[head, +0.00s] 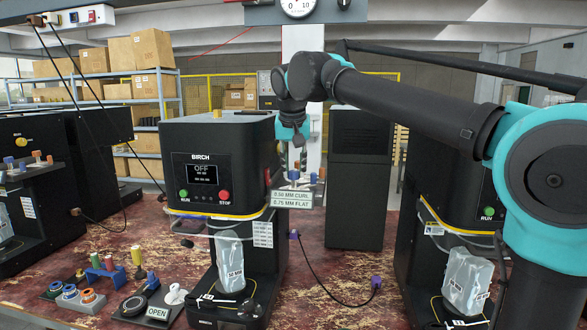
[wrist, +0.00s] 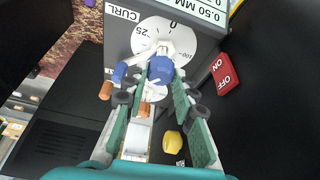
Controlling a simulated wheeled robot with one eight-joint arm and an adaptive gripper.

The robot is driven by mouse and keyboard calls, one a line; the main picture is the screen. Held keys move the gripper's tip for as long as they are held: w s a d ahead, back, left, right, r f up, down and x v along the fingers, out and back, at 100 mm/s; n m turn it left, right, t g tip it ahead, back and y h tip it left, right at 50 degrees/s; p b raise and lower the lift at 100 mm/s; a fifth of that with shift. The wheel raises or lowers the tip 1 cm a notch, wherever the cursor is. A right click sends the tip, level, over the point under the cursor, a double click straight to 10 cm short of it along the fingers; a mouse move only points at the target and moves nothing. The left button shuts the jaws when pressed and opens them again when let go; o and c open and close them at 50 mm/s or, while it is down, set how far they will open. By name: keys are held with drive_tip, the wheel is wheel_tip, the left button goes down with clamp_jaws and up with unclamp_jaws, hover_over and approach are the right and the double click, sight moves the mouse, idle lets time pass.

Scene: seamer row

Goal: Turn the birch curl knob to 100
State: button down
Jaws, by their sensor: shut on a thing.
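The black BIRCH machine (head: 188,140) stands in the middle of the head view, its screen reading OFF. In the wrist view, a white dial (wrist: 143,47) beside the word CURL shows 0, 25 and 100, appearing rotated. A blue knob (wrist: 161,68) sits in front of the dial. My gripper (wrist: 163,80) is shut on this knob, its green-padded fingers on either side. In the head view my gripper (head: 298,138) is at the machine's right side and its fingertips are hard to make out. The knob's pointer reading cannot be told, as the fingers cover part of the dial.
A red ON/OFF switch (wrist: 225,73) is close right of my fingers. Another blue piece (wrist: 118,72) is left of them. A label plate (head: 292,198) reads 0.50 MM CURL, 0.75 MM FLAT. Another black machine (head: 440,190) stands right; loose parts lie on the bench at front left.

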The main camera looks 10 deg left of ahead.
drive_tip(key=n+y, duration=0.1)
drive_tip(key=n, duration=0.2)
drive_tip(key=n+g+y, duration=0.1)
drive_tip(key=n, duration=0.2)
drive_tip(key=shift+w+d, duration=0.1)
drive_tip(key=shift+d, duration=0.1)
drive_tip(key=n+g, duration=0.1)
drive_tip(key=n, duration=0.2)
drive_tip(key=n+g+y, duration=0.1)
drive_tip(key=n, duration=0.2)
drive_tip(key=shift+w+d+y, duration=0.1)
drive_tip(key=shift+w+y, duration=0.05)
drive_tip(key=shift+y, duration=0.15)
drive_tip(key=n+g, duration=0.1)
drive_tip(key=n, duration=0.2)
drive_tip(key=n+g, duration=0.1)
drive_tip(key=n, duration=0.2)
drive_tip(key=shift+w+n+g, duration=0.2)
drive_tip(key=shift+n+g, duration=0.1)
drive_tip(key=shift+n, duration=0.1)
drive_tip(key=n+g, duration=0.1)
drive_tip(key=n, duration=0.2)
drive_tip(key=n+g+h, duration=0.1)
drive_tip(key=n, duration=0.2)
drive_tip(key=shift+w+n, duration=0.1)
drive_tip(key=shift+n, duration=0.3)
drive_tip(key=shift+h, duration=0.3)
drive_tip(key=c, duration=1.2)
unclamp_jaws()
